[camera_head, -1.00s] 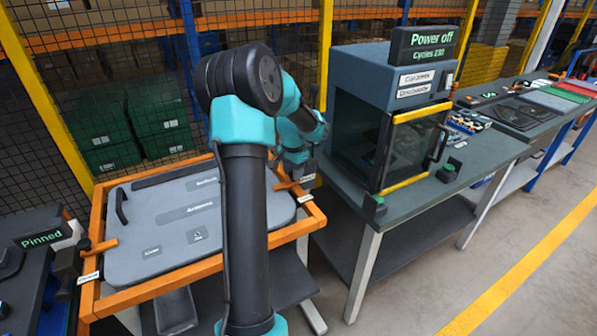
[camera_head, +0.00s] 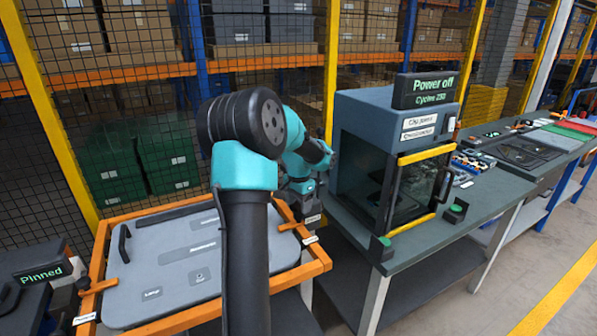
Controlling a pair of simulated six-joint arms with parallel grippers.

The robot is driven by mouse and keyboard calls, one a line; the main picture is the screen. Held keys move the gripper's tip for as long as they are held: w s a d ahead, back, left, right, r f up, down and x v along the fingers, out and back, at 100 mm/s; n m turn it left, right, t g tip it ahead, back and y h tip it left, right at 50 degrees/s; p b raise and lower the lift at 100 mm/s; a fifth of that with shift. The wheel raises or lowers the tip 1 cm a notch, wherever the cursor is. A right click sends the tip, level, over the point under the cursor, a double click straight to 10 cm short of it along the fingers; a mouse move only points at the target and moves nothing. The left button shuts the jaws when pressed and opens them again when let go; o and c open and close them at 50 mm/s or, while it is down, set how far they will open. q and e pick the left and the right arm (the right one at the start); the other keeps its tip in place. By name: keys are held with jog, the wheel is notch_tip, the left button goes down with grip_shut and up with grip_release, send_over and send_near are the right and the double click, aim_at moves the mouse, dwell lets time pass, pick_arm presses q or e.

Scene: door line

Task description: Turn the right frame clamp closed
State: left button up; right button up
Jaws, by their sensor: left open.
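A grey door panel (camera_head: 172,258) lies in an orange frame (camera_head: 160,323) on a stand at the lower left. The right frame clamp (camera_head: 289,226) is a small orange bar at the frame's right side, beside a white tag (camera_head: 310,240); my arm hides part of this area. The left frame clamp (camera_head: 100,286) is a similar orange bar reaching inward over the panel's edge. My left gripper (camera_head: 308,214) points down just above and beyond the right clamp. It is open; its fingertips are small and partly hidden, so I cannot tell whether they touch the clamp. My right gripper is not in view.
A machine (camera_head: 375,150) with a yellow-edged door and a "Power off" sign (camera_head: 432,90) stands on a bench just right of the gripper. A "Pinned" sign (camera_head: 44,272) is at the far left. A mesh fence (camera_head: 135,130) runs behind.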

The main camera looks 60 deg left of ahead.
aim_at(299, 214)
pick_arm(q)
notch_tip(299, 214, up, 14)
jog(key=shift+f, duration=0.25)
dwell(0.5)
